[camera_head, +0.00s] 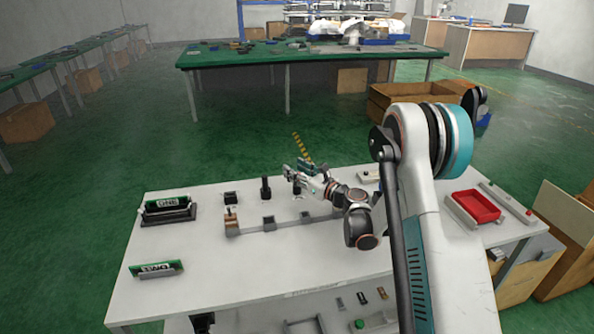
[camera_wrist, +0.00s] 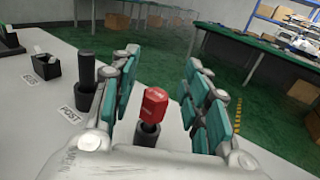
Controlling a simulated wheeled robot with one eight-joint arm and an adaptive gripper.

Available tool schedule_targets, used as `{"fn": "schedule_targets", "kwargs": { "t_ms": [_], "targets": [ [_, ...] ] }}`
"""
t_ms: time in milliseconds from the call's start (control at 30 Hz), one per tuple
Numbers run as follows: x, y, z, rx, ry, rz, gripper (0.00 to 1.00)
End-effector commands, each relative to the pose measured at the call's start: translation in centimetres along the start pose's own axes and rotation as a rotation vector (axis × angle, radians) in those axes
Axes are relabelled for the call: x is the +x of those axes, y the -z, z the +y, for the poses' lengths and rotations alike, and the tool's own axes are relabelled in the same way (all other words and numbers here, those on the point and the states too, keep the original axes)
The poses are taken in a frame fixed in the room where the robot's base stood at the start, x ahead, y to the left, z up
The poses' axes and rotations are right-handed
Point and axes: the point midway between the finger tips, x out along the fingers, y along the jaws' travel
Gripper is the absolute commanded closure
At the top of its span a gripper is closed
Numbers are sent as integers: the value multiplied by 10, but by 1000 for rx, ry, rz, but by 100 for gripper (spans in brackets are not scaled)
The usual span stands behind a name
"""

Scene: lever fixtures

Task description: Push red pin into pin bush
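The red pin (camera_wrist: 154,103) stands upright between my fingers in the wrist view. Its lower end meets the dark round pin bush (camera_wrist: 147,136); how deep it sits cannot be told. My gripper (camera_wrist: 160,100) is open, with one teal-padded finger on each side of the pin and a gap showing on both sides.
A black post (camera_wrist: 86,70) and a small black box (camera_wrist: 46,66) stand left of my gripper on the white table (camera_head: 205,285). A grey bar fixture (camera_head: 285,226) lies in front.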

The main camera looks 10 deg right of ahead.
Motion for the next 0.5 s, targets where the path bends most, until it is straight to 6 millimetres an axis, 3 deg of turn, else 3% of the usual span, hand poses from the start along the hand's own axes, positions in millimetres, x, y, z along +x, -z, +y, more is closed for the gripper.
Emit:
{"fn": "schedule_targets", "kwargs": {
  "t_ms": [300,500],
  "targets": [
    [-3,2,0,-1,1,1,57],
    [-31,1,-2,-1,4,1,57]
  ]
}}
